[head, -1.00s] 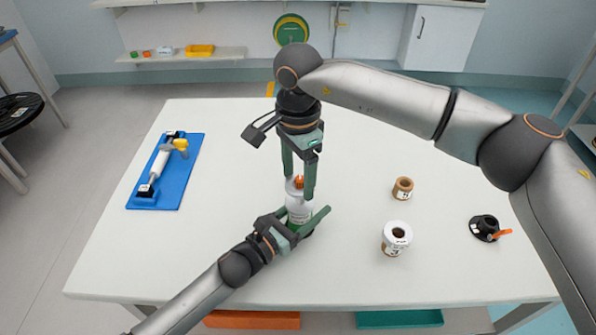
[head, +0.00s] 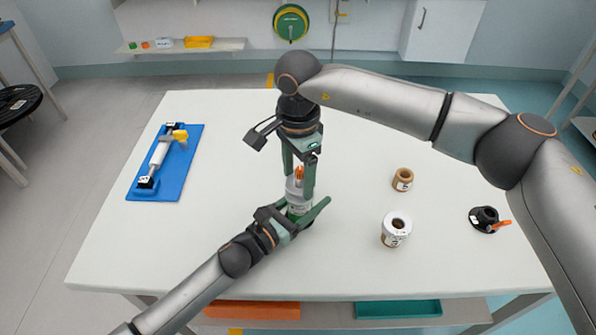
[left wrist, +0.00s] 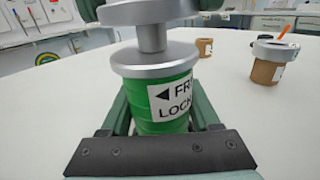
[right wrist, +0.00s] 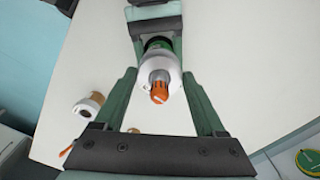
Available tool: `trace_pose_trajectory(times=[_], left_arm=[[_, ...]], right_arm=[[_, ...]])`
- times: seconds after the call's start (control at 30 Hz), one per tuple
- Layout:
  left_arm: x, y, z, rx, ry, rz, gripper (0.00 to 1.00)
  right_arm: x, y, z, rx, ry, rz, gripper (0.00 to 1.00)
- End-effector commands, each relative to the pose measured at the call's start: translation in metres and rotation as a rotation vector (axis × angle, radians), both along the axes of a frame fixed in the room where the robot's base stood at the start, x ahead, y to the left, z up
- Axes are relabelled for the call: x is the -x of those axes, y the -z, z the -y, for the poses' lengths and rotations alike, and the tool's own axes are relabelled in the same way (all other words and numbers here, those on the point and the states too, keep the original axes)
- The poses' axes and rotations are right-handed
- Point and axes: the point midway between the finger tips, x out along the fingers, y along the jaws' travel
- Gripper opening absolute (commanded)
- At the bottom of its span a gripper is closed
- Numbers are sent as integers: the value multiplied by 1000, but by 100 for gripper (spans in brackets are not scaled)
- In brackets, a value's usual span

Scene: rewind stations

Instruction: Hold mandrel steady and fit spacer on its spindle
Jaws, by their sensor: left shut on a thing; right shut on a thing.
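The mandrel (left wrist: 160,98) is a green upright body with a white label and a grey flange; it also shows in the head view (head: 299,210). My left gripper (head: 308,212) is shut around its green body. A thin grey spindle rises above the flange, and its orange tip shows in the right wrist view (right wrist: 160,88). The spacer, a grey ring (left wrist: 150,11), sits around the spindle, apart from the flange, with bare shaft between them. My right gripper (right wrist: 160,78) points down and is shut on the spacer. The spacer's far underside is hidden.
A black part with an orange handle (head: 486,219) lies further right. A blue tray (head: 176,184) with a tool lies at the left. The table between is clear.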

Motion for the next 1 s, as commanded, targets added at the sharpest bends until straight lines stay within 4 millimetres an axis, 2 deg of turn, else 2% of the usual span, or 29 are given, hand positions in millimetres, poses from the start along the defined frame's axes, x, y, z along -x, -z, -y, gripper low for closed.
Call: trace_pose_trajectory(times=[0.7,0.73,0.97,1.0], left_arm=[[0,1,0,-1,0,-1,0],[0,1,0,-1,0,-1,0],[0,1,0,-1,0,-1,0],[0,1,0,-1,0,-1,0]], right_arm=[[0,18,0,1,0,1,17],[0,18,0,1,0,1,74],[0,18,0,1,0,1,100],[0,18,0,1,0,1,100]])
